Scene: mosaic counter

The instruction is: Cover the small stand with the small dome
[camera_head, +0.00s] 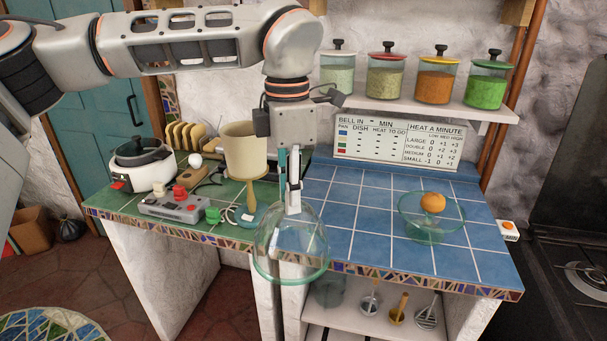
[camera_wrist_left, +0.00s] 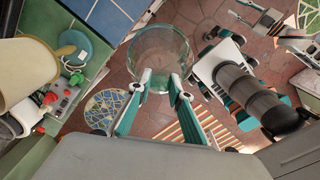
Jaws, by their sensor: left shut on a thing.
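My left gripper (camera_head: 293,205) is shut on the knob end of a clear glass dome (camera_head: 268,262) with a green rim. The dome hangs in the air in front of the counter's front edge, rim down and slightly tilted. In the left wrist view the fingertips (camera_wrist_left: 160,84) meet at the dome (camera_wrist_left: 158,50). A glass stand (camera_head: 408,213) with a round orange item (camera_head: 433,202) on it is on the blue tiles, right of the dome and apart from it. A part at the top right of the wrist view looks like my right gripper (camera_wrist_left: 262,20), too small to read.
A red-buttoned device (camera_head: 175,208) and a white cooker (camera_head: 142,168) stand further left. Lidded jars (camera_head: 436,80) fill the upper shelf. The blue tiles around the stand are clear.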

